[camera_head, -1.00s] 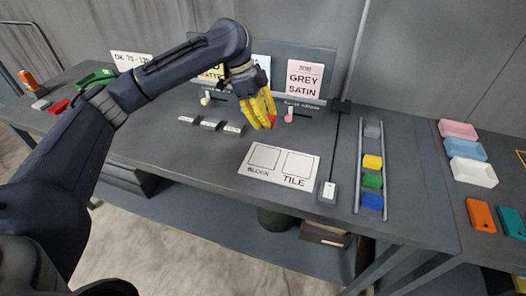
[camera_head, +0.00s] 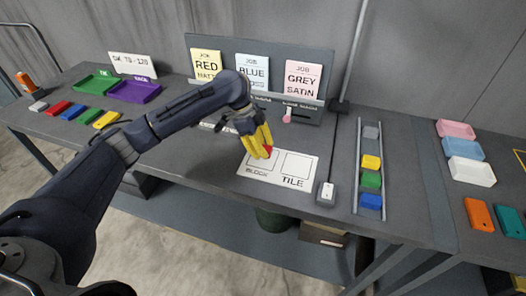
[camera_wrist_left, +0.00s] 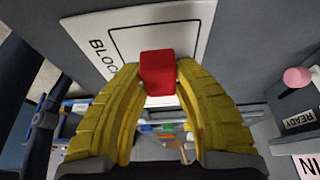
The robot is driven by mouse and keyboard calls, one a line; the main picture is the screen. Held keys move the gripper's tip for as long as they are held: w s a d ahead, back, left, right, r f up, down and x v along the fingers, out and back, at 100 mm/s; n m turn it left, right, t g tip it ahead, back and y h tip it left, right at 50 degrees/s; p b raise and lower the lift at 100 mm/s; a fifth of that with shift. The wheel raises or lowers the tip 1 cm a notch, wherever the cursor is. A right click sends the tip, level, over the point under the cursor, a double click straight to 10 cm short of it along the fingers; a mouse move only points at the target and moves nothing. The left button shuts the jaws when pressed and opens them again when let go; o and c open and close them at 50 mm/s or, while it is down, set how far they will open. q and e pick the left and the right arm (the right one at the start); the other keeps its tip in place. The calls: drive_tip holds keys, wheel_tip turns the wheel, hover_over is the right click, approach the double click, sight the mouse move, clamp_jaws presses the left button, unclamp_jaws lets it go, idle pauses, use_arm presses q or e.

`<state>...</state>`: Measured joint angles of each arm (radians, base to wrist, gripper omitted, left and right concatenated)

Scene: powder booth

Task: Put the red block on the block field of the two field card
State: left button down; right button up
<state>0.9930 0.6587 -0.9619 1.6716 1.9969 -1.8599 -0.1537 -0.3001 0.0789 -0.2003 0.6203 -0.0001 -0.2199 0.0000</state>
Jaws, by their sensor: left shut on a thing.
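My left gripper (camera_head: 262,152) has yellow fingers and is shut on the red block (camera_head: 268,149). In the left wrist view the red block (camera_wrist_left: 158,72) sits between the two fingertips (camera_wrist_left: 158,75). The white two field card (camera_head: 278,184) lies on the table, with a field marked BLOCK on the left and a field marked TILE on the right. The gripper and block are over the BLOCK field and cover part of it. I cannot tell whether the block touches the card. My right gripper is not in view.
A rail (camera_head: 358,190) with yellow, green and blue blocks stands right of the card. A small grey box (camera_head: 327,193) sits beside the card. A board with job cards (camera_head: 302,80) stands behind. Green (camera_head: 97,82) and purple (camera_head: 135,90) trays are at the left.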

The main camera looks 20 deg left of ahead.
use_arm(q)
drive_tip(key=shift+f, duration=0.7)
drive_tip(key=shift+f, duration=0.15)
drive_tip(key=c, duration=1.1)
unclamp_jaws()
drive_tip(key=v, duration=1.2)
